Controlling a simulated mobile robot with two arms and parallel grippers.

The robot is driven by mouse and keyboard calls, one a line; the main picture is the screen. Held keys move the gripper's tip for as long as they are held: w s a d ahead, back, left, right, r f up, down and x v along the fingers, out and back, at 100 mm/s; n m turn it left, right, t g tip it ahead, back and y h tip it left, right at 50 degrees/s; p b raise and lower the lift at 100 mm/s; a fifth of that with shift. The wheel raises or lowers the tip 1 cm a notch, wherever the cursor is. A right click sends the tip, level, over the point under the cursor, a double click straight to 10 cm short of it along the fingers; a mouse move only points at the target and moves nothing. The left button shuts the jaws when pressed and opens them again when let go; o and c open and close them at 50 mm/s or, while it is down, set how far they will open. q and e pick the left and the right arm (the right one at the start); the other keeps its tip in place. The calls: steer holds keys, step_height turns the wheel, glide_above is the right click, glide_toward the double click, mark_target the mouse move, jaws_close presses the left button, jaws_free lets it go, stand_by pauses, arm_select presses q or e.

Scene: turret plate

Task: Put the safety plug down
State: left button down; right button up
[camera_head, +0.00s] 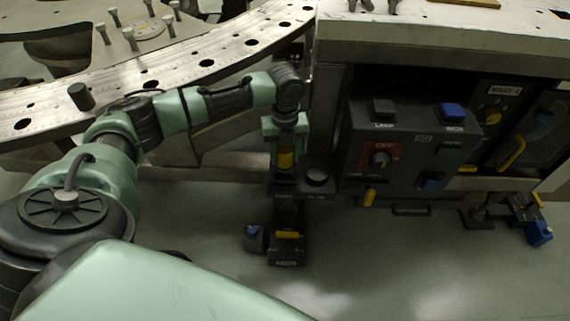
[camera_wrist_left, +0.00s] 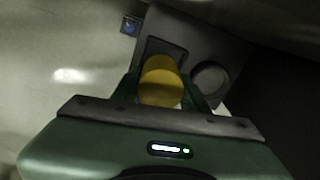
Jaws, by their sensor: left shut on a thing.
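The safety plug, a yellow cylinder (camera_head: 286,160), is between the fingers of my left gripper (camera_head: 286,152) in the head view. The left gripper is shut on it and points down. The plug (camera_wrist_left: 161,82) also shows between the fingers (camera_wrist_left: 163,92) in the left wrist view. Below it is a dark holder (camera_head: 312,191) with a round grey-black disc on its right side. In the wrist view the plug overlaps a square recess on this holder (camera_wrist_left: 190,40). The plug's lower end is hidden, so I cannot tell whether it touches the holder. My right gripper is not in view.
A dark control box (camera_head: 410,145) with a red OFF switch plate stands right of the holder. A curved metal rail (camera_head: 180,68) with holes runs behind my left arm. A small blue-topped box (camera_head: 254,238) is low in front. Grey floor is open at the front.

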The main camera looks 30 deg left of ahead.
mark_target(285, 163)
arm_select(q)
steer(key=shift+f+b, duration=0.4)
steer(key=shift+f, duration=1.5)
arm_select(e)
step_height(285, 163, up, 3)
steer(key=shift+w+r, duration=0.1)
arm_select(q)
steer(key=c, duration=0.7)
jaws_free()
steer(key=shift+f, duration=0.1)
steer(key=shift+c, duration=0.2)
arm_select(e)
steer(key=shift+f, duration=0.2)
